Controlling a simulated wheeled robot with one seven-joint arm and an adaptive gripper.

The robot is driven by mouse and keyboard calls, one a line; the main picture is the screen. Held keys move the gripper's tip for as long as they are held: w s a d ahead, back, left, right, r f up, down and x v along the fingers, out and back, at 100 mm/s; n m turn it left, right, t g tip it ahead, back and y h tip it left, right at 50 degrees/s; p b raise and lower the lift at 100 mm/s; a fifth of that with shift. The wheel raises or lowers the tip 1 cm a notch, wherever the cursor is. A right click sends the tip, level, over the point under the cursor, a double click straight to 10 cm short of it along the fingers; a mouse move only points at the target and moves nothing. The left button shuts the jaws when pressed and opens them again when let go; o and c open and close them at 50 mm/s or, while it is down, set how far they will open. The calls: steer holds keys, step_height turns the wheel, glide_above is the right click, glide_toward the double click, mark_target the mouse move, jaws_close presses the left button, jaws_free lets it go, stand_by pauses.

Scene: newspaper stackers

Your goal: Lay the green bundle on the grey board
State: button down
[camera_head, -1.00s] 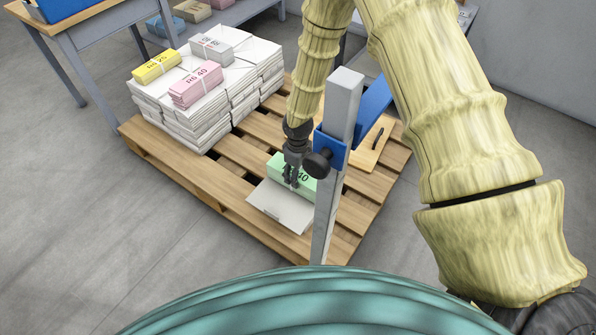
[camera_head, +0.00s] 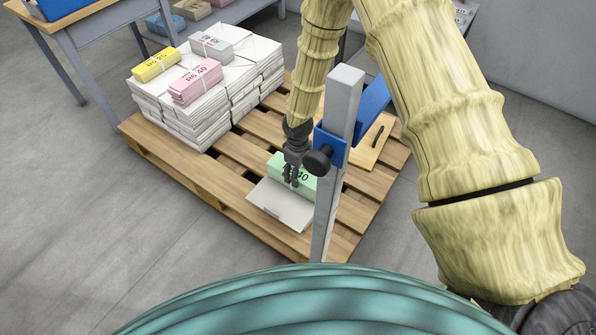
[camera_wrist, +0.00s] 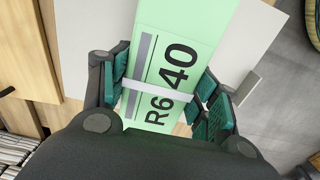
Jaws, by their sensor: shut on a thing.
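The green bundle (camera_head: 305,184), marked R6 40 and tied with a white band, is at the right part of the pallet in the head view. It fills the middle of the wrist view (camera_wrist: 190,28). My gripper (camera_head: 291,181) is shut on it, with a finger on each side of the bundle (camera_wrist: 165,98). The grey board (camera_head: 280,207) lies on the pallet beneath and in front of the bundle. It also shows on both sides of the bundle in the wrist view (camera_wrist: 85,30). I cannot tell whether the bundle touches the board.
A wooden pallet (camera_head: 190,182) carries white paper stacks (camera_head: 190,115) with yellow (camera_head: 156,65), pink (camera_head: 195,82) and grey (camera_head: 211,46) bundles on top. A grey post (camera_head: 338,130) with a blue clamp stands close beside my gripper. A clipboard (camera_head: 371,143) lies behind it.

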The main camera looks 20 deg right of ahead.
steer(key=shift+f, duration=0.2)
steer(key=shift+c, duration=1.7)
jaws_free()
step_height(320, 180, up, 12)
